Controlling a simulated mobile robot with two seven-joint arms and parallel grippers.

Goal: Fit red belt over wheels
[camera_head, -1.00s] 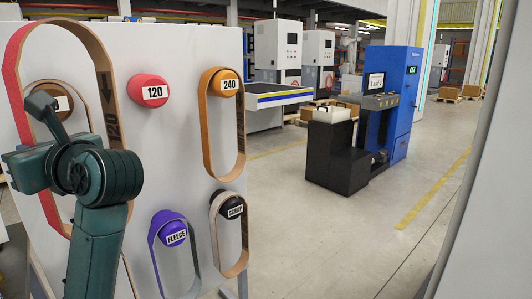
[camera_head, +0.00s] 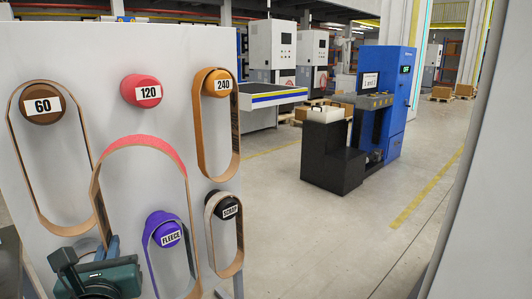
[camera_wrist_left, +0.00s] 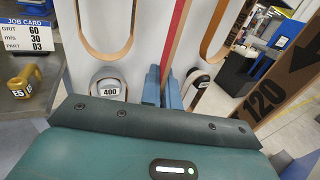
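The red belt (camera_head: 143,142) is a tall loop, red outside and brown inside. It hangs in front of the white board below the 120 peg, off the peg. My left gripper (camera_head: 108,246) holds its left strand low down. In the left wrist view, the fingers of my left gripper (camera_wrist_left: 163,90) are closed on the edge of the red belt (camera_wrist_left: 178,30), and its brown inner face marked 120 also shows at right. The wheels cannot be made out clearly; a blue machine (camera_head: 400,100) stands at the back right. My right gripper is not in view.
The white board (camera_head: 60,60) carries pegs marked 60 (camera_head: 42,106), 120 (camera_head: 141,90), 240 (camera_head: 217,82) and FLEECE (camera_head: 163,229), several with belts. A job card (camera_wrist_left: 22,38) reads grit 60. Floor between board and machine is clear.

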